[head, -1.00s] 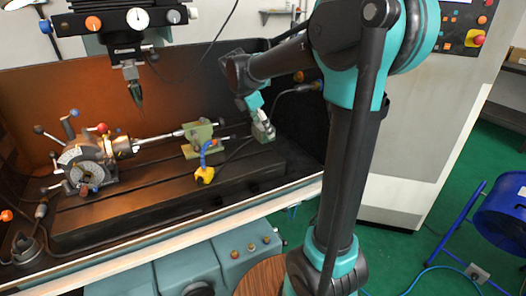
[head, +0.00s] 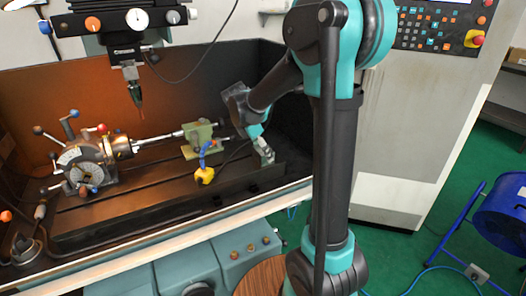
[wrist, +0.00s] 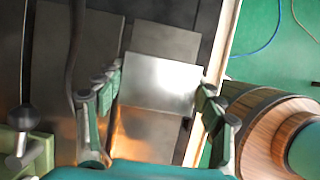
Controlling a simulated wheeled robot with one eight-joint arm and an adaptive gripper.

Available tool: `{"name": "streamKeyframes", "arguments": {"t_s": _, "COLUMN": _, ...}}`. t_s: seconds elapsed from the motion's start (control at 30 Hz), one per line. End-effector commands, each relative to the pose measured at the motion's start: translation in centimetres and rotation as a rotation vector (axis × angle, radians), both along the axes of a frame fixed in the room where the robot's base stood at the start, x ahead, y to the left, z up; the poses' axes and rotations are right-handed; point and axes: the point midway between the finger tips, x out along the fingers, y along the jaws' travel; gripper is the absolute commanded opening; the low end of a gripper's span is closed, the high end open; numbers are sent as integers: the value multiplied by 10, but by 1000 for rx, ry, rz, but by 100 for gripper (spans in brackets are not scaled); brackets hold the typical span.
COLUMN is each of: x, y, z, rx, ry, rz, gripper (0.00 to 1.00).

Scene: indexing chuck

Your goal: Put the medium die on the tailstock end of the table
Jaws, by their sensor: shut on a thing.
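My gripper (wrist: 158,88) is shut on a grey metal block, the medium die (wrist: 160,80), whose two bright flat faces show between the fingers in the wrist view. In the head view my gripper (head: 264,148) is low over the right end of the dark slotted table (head: 150,207), to the right of the green tailstock (head: 198,140). The die is small there and partly hidden by the fingers. I cannot tell whether it touches the table. The tailstock also shows at the lower left of the wrist view (wrist: 30,150).
The indexing chuck (head: 85,165) sits at the table's left end, with a bar running to the tailstock. A yellow-based blue hose (head: 204,175) stands near the table's front. The spindle (head: 130,75) hangs above. A round wooden top (head: 262,275) lies outside the tray's pale front edge.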

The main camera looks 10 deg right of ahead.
Motion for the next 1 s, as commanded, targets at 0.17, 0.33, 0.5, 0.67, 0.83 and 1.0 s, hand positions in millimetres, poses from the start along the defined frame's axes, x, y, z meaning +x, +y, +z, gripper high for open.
{"name": "streamKeyframes", "arguments": {"t_s": 0.17, "x": 0, "y": 0, "z": -1, "rx": -1, "ry": 0, "rz": 0, "gripper": 8}}
{"name": "streamKeyframes", "arguments": {"t_s": 0.33, "x": 0, "y": 0, "z": -2, "rx": 0, "ry": 0, "rz": 0, "gripper": 81}}
{"name": "streamKeyframes", "arguments": {"t_s": 0.5, "x": 0, "y": 0, "z": -2, "rx": 0, "ry": 0, "rz": 0, "gripper": 89}}
{"name": "streamKeyframes", "arguments": {"t_s": 0.67, "x": 0, "y": 0, "z": -2, "rx": 0, "ry": 0, "rz": 0, "gripper": 89}}
{"name": "streamKeyframes", "arguments": {"t_s": 0.83, "x": 0, "y": 2, "z": 5, "rx": 0, "ry": 0, "rz": 1, "gripper": 89}}
{"name": "streamKeyframes", "arguments": {"t_s": 1.0, "x": -4, "y": 12, "z": 29, "rx": 0, "ry": 0, "rz": 2, "gripper": 89}}
